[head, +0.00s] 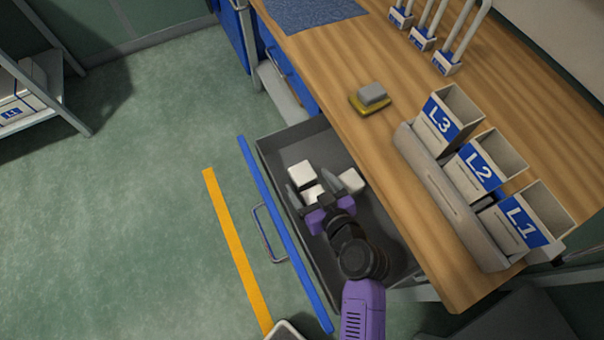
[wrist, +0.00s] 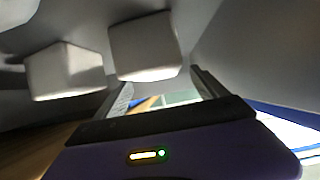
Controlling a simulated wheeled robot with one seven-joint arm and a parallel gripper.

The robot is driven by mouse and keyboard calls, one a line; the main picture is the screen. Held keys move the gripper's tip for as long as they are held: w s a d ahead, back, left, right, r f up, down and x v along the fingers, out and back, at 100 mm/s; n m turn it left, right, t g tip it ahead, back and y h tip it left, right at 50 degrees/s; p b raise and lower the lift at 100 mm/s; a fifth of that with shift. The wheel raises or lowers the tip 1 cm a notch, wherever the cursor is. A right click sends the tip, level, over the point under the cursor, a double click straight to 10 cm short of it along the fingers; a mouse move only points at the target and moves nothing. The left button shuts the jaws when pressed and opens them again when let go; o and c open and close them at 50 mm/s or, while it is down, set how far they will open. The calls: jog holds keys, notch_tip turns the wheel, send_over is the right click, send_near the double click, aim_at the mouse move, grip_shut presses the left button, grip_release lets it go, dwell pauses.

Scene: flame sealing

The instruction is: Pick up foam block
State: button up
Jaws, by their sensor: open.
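Several white foam blocks lie in the open grey drawer (head: 270,150). In the head view, one block (head: 301,172) is at the back left, one (head: 351,181) is to the right, and one (head: 312,193) is partly hidden by my gripper (head: 316,192). My gripper is open, with its fingers inside the drawer on either side of the partly hidden block. In the wrist view, a white block (wrist: 145,46) sits just beyond the open fingers (wrist: 161,86), and another block (wrist: 65,72) lies to its left. I cannot tell whether a finger touches a block.
The drawer walls and blue front (head: 285,235) surround the blocks closely. The wooden worktop (head: 400,70) overhangs on the right, with bins labelled L3 (head: 440,122), L2 (head: 478,166) and L1 (head: 527,218). A grey and yellow sponge-like item (head: 371,97) lies near its edge.

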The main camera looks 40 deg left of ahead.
aim_at(304, 177)
jog(key=shift+x, duration=2.35)
jog(key=shift+w+r, duration=0.1)
jog(key=shift+r, duration=0.05)
jog(key=c, duration=1.4)
